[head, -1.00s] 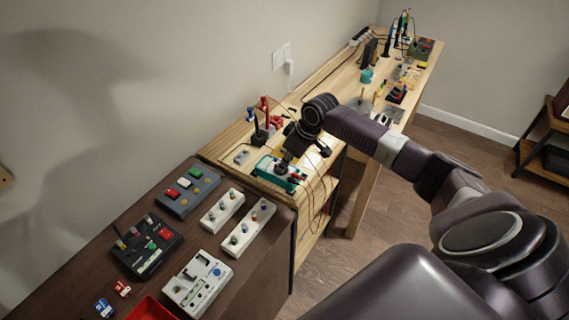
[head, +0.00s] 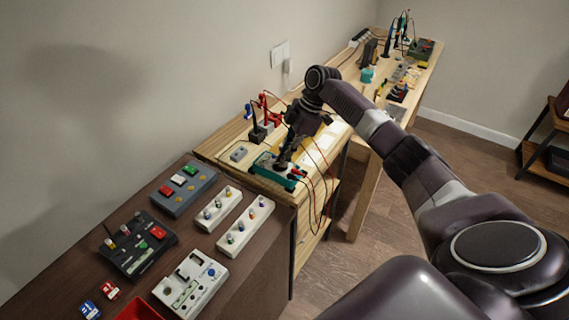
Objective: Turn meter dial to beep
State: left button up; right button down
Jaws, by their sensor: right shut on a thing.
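The teal meter (head: 266,176) lies near the front end of the light wooden workbench, with red and black plugs at its right edge. My right gripper (head: 281,164) points down onto the meter's face from above. It is shut at the spot where the dial sits, apparently on the dial. The fingers and wrist hide the dial and part of the meter's face. My left gripper is not in view.
Dark and red leads (head: 312,215) hang from the meter over the bench's front edge. A helping-hands stand with red and blue clips (head: 262,112) and a small grey box (head: 239,154) are close behind.

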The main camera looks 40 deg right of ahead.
jog(key=shift+w+n+g+b, duration=0.15)
jog(key=shift+n+g+b, duration=0.25)
jog(key=shift+n+b, duration=0.65)
jog(key=shift+w+n+g+b, duration=0.15)
jog(key=shift+n+g+b, duration=0.25)
jog(key=shift+n+b, duration=0.65)
jog(key=shift+n, duration=0.3)
jog(key=c, duration=2)
grip_release()
jog(key=shift+c, duration=0.2)
jog(key=shift+d+r, duration=0.1)
jog(key=v, duration=1.1)
jog(key=shift+d+r, duration=0.25)
jog(key=shift+r, duration=0.05)
jog(key=shift+w, duration=0.1)
